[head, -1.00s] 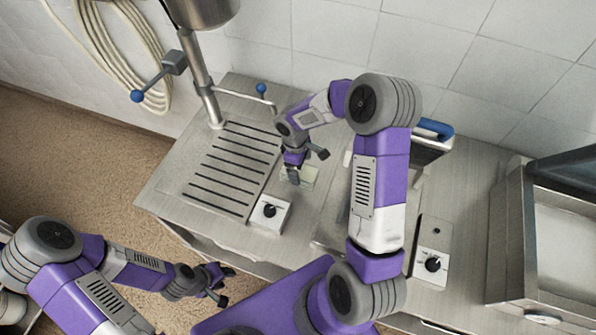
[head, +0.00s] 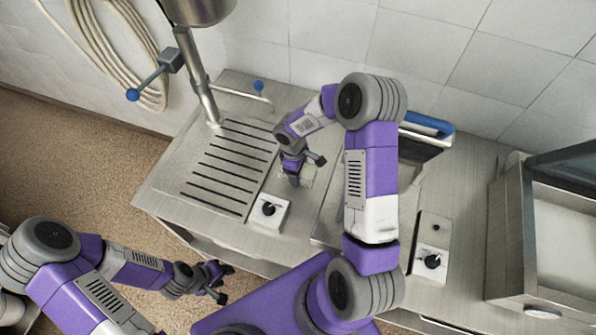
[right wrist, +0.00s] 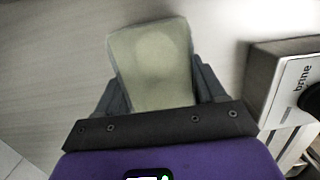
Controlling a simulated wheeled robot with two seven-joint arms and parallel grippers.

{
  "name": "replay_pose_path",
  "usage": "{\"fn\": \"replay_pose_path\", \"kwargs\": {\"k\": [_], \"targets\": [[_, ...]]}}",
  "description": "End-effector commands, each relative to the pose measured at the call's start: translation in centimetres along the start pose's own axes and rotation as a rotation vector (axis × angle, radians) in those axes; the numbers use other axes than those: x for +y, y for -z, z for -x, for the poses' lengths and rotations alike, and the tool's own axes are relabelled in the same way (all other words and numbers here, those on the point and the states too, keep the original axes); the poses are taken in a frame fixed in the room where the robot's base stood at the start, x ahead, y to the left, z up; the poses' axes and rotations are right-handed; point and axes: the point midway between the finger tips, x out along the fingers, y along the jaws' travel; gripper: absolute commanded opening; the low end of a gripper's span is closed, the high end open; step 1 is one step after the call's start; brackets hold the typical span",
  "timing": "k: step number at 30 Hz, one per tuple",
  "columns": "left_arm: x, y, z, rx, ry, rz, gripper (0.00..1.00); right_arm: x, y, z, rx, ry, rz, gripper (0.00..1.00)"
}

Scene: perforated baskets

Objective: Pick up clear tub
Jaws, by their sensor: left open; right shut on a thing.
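The clear tub (right wrist: 152,62) is a pale, greenish see-through box. It fills the middle of the right wrist view, between the two dark fingers of my right gripper (right wrist: 156,88), which is shut on it. In the head view the tub (head: 306,177) is small and partly hidden by the right gripper (head: 304,170), over the worktop beside the slotted drainer. I cannot tell whether it still touches the worktop. My left gripper (head: 226,283) is open and empty, low at the left, in front of the counter.
A slotted drainer (head: 205,190) lies to the left of the tub. A white control box with a black knob (head: 268,210) stands just in front; its "brine" label (right wrist: 304,76) shows in the right wrist view. A blue-handled basket (head: 427,124) stands to the right.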

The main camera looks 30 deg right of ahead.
Motion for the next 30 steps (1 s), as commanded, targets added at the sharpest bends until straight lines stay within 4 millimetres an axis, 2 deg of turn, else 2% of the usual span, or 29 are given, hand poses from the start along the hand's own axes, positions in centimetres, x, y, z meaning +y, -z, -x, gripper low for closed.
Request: {"fn": "replay_pose_path", "kwargs": {"k": [7, 10, 21, 25, 30], "targets": [[0.0, 0.0, 0.0, 0.000, 0.000, 0.000, 0.43, 0.1, 0.0, 0.2, 0.002, -0.002, 0.000, 0.30], [0.0, 0.0, 0.1, 0.000, 0.000, 0.000, 0.43, 0.1, 0.0, 0.9, 0.002, -0.003, -0.001, 0.30], [0.2, 0.0, 0.6, 0.000, 0.000, 0.000, 0.43, 0.1, -0.9, 7.9, 0.004, -0.004, -0.001, 0.30], [0.2, 0.0, 0.7, 0.000, 0.000, 0.000, 0.43, 0.1, -1.1, 9.4, 0.002, -0.003, -0.001, 0.30], [0.2, 0.0, 0.7, 0.000, 0.000, 0.000, 0.43, 0.0, -1.2, 10.0, 0.002, -0.001, 0.000, 0.30]]}}
